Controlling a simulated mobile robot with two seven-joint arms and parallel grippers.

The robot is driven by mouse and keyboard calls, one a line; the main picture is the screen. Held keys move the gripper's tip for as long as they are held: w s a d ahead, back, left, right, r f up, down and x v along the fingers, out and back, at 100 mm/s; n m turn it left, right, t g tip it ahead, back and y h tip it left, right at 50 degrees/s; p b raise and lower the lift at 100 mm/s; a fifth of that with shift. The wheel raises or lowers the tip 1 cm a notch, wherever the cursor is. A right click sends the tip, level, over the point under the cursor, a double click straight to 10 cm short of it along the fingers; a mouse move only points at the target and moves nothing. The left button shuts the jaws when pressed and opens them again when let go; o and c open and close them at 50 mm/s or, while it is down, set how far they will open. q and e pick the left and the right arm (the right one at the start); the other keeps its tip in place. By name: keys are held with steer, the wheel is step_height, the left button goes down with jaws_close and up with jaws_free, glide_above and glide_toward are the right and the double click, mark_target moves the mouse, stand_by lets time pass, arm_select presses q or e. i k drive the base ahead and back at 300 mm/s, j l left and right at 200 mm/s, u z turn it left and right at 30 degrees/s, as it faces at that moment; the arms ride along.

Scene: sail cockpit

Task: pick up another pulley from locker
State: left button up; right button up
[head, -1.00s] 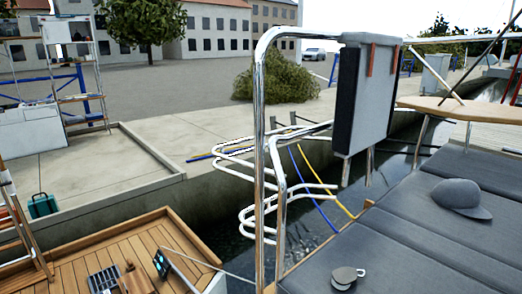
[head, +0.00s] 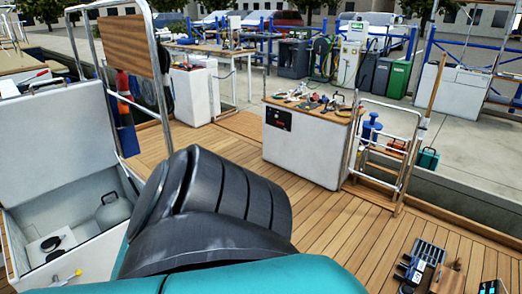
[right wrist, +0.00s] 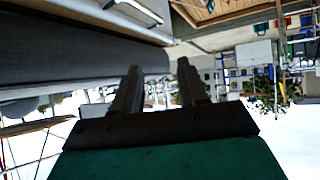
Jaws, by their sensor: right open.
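The locker (head: 130,186) stands open at the left of the head view, its pale lid (head: 50,130) raised. I cannot tell whether the black thing is a pulley. My right gripper (right wrist: 158,70) shows only in the right wrist view, its two dark fingers apart with nothing between them. It is away from the locker's contents in that view. My left gripper is not in view.
My teal and black arm part fills the lower middle of the head view and hides some deck beside the locker. A white cabinet with tools on top (head: 300,148) and a steel rail (head: 402,170) stand beyond.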

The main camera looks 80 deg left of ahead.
mark_target(54, 253)
steer(key=u, duration=4.2)
steer(key=i+j+u, duration=0.1)
steer(key=i+u, duration=0.15)
steer(key=i, duration=0.7)
steer(key=i+l+u, duration=0.1)
steer(key=i+u, duration=0.15)
steer(key=i, duration=0.75)
